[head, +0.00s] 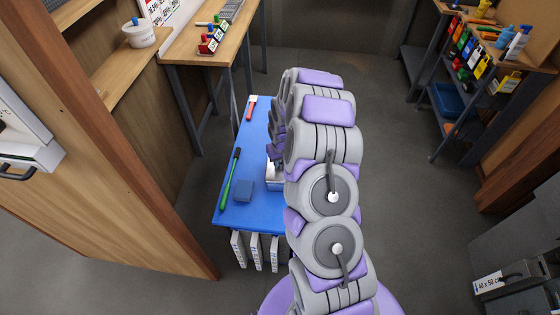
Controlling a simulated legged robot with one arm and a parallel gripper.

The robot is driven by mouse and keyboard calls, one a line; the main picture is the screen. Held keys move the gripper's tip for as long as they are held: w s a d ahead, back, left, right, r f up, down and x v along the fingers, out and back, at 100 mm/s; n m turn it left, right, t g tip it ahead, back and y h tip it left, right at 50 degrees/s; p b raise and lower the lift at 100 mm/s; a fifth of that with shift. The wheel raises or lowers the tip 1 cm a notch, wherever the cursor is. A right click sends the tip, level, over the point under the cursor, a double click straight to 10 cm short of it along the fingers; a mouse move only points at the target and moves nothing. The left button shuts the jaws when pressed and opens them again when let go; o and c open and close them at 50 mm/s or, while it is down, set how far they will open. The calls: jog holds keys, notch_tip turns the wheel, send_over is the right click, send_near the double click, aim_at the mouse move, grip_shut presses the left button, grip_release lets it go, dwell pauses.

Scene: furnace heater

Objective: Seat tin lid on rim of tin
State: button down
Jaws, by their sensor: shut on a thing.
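A silvery tin (274,174) stands on the blue bench top, partly hidden behind my arm. My gripper (273,154) is just above and beside the tin, mostly hidden by my own arm links. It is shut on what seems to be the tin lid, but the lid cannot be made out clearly. I cannot tell whether the lid touches the rim of the tin.
A wooden panel (110,150) stands close on the left. A shelf rack (465,95) stands at the right. Open floor lies between.

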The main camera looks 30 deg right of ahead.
jog(key=shift+f+p, duration=0.35)
jog(key=shift+f, duration=0.45)
dwell(2.7)
jog(key=c, duration=0.9)
grip_release()
jog(key=r+p, duration=0.1)
jog(key=r, duration=0.4)
jog(key=s+r+p, duration=0.1)
jog(key=r, duration=0.5)
jog(key=s+r, duration=0.1)
jog(key=r, duration=0.5)
jog(key=shift+s+a+p, duration=0.15)
jog(key=shift+s+p, duration=0.05)
jog(key=shift+p, duration=0.2)
